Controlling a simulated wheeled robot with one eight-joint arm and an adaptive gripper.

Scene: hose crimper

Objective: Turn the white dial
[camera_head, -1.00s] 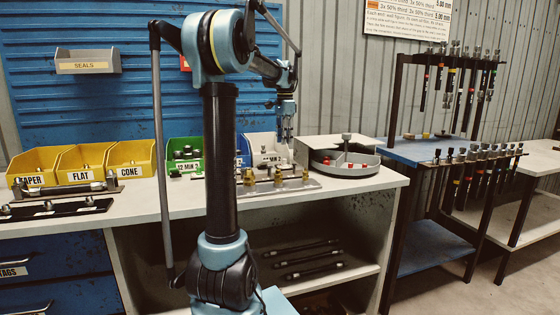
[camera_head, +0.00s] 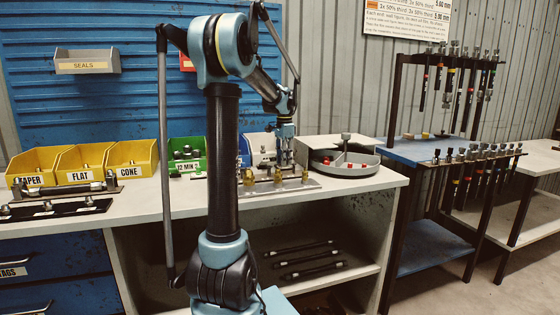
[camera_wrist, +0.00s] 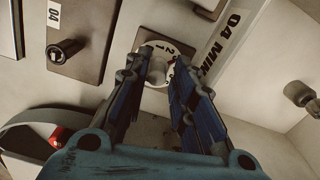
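The white dial (camera_wrist: 156,72) sits on a small plate on the bench in the wrist view, with numbers on its rim, some black and some red. My gripper (camera_wrist: 164,60) is open, with its two fingers pointing at the dial. The fingers frame the dial's raised middle and partly cover its rim. I cannot tell whether they touch it. In the head view my gripper (camera_head: 284,160) points down over the bench, behind the row of brass fittings. The dial cannot be made out there.
A "04 MIN" label (camera_wrist: 221,50) lies beside the dial, and a plate with a dark knob (camera_wrist: 65,50) is to the left. A round grey tray (camera_head: 345,170) with red pieces stands right of my gripper. Brass fittings (camera_head: 277,178) stand in front.

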